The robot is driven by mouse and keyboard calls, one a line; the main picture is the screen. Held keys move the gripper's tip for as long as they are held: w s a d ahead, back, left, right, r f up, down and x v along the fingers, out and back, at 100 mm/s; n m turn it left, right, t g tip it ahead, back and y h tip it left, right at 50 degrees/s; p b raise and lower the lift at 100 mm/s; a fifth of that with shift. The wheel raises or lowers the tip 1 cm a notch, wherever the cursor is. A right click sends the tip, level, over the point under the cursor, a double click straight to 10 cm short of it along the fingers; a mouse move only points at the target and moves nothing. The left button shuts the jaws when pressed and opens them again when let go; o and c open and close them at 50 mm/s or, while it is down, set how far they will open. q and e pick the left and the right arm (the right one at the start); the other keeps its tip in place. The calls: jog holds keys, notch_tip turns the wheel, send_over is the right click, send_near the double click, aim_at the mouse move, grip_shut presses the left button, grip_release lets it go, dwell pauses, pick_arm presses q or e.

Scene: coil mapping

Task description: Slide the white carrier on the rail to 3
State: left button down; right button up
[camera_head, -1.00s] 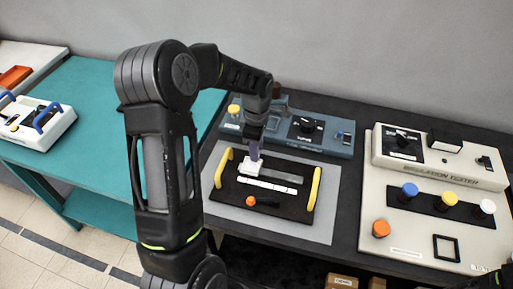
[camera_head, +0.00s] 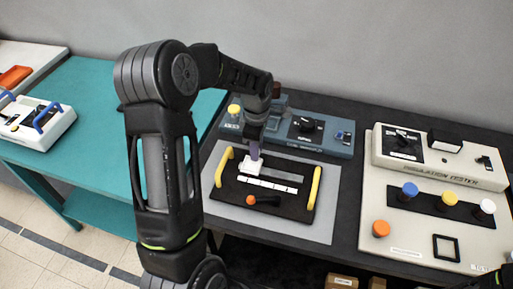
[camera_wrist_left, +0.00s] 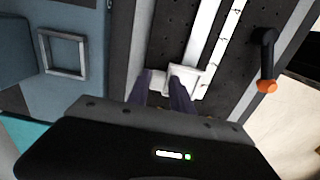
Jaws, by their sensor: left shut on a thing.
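The white carrier (camera_head: 251,166) sits at the left end of the grey rail (camera_head: 293,172) on a black board (camera_head: 233,192) with yellow handles. My left gripper (camera_head: 254,152) comes down on it from above and is shut on it. In the left wrist view the gripper's fingers (camera_wrist_left: 170,92) are at the carrier (camera_wrist_left: 189,79), and the rail (camera_wrist_left: 203,35) runs away from it. A white marked strip (camera_head: 268,185) lies beside the rail; its digits are too small to read. My right gripper does not show.
An orange-tipped black lever (camera_head: 262,201) stands on the board in front of the strip. A blue-grey device (camera_head: 335,146) is behind the board. A beige insulation tester (camera_head: 410,227) stands to the right. The rail right of the carrier looks clear.

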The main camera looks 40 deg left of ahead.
pick_arm(q)
jog(key=shift+w, duration=0.15)
dwell(0.3)
jog(key=shift+w+d, duration=0.1)
jog(key=shift+d, duration=0.15)
jog(key=d, duration=0.2)
jog(key=w+d+b, duration=0.1)
jog(key=d, duration=0.1)
jog(key=w+d+b, duration=0.1)
jog(key=d, duration=0.2)
jog(key=shift+w, duration=0.2)
jog(key=c, duration=1.2)
grip_release()
jog(key=shift+s, duration=0.1)
jog(key=shift+c, duration=0.2)
notch_tip(320, 180, up, 8)
jog(key=b, duration=0.1)
